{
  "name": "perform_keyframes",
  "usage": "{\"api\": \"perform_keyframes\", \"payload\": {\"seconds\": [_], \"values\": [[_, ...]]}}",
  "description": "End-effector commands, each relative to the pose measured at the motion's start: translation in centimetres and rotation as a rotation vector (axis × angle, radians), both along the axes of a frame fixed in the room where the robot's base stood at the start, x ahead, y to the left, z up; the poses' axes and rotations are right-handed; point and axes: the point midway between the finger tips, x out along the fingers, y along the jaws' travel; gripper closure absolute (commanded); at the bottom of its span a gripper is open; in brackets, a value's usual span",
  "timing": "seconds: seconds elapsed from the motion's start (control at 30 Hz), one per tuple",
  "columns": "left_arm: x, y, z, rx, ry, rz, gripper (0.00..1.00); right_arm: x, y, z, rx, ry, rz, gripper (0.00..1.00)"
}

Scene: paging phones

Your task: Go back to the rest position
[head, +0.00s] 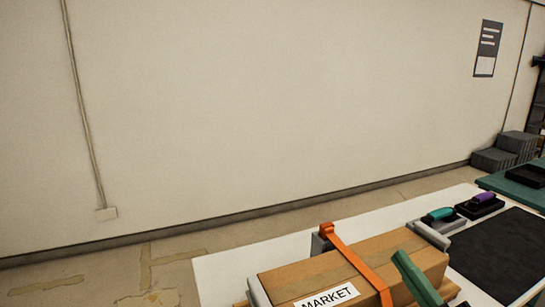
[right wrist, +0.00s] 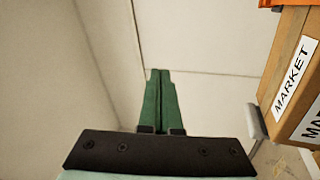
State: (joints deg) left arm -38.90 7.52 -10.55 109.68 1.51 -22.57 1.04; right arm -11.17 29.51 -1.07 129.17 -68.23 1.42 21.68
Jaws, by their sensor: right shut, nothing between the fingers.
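My right gripper shows in the head view as a green finger (head: 416,278) at the lower right, in front of the brown MARKET box (head: 300,279). In the right wrist view its two green fingers (right wrist: 160,75) are together and hold nothing. The box, with a white MARKET label and an orange strap (head: 357,262), stands to the right in that view (right wrist: 293,60), apart from the fingertips. My left gripper is not in view.
A white table (head: 225,275) bears the box, a black mat (head: 500,255), and a teal-handled (head: 440,214) and a purple-handled tool (head: 484,198). A green table (head: 520,190) stands at the right. Floor at the left is clear.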

Motion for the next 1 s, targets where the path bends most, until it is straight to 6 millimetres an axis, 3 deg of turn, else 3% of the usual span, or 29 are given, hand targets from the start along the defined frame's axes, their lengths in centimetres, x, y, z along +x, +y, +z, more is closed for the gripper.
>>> {"api": "perform_keyframes", "payload": {"seconds": [0.17,0.3,0.37,0.5,0.6,0.8,1.0], "values": [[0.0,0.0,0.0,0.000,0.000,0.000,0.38,-0.3,-5.8,-4.2,0.413,0.205,-0.272,1.00],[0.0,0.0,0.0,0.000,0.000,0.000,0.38,-2.3,-8.5,-11.3,0.666,0.477,-0.483,1.00],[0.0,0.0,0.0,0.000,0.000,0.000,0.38,-3.8,-8.8,-14.9,0.752,0.619,-0.565,1.00],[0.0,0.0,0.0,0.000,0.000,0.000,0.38,-8.2,-7.4,-21.7,0.878,0.939,-0.699,1.00],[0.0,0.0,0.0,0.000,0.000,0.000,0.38,-11.2,-5.9,-24.9,0.920,1.124,-0.751,1.00],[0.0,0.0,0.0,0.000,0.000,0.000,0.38,-16.5,-2.5,-28.5,0.950,1.425,-0.798,1.00],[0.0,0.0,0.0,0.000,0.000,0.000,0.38,-21.5,0.8,-30.2,0.943,1.689,-0.803,1.00]]}}
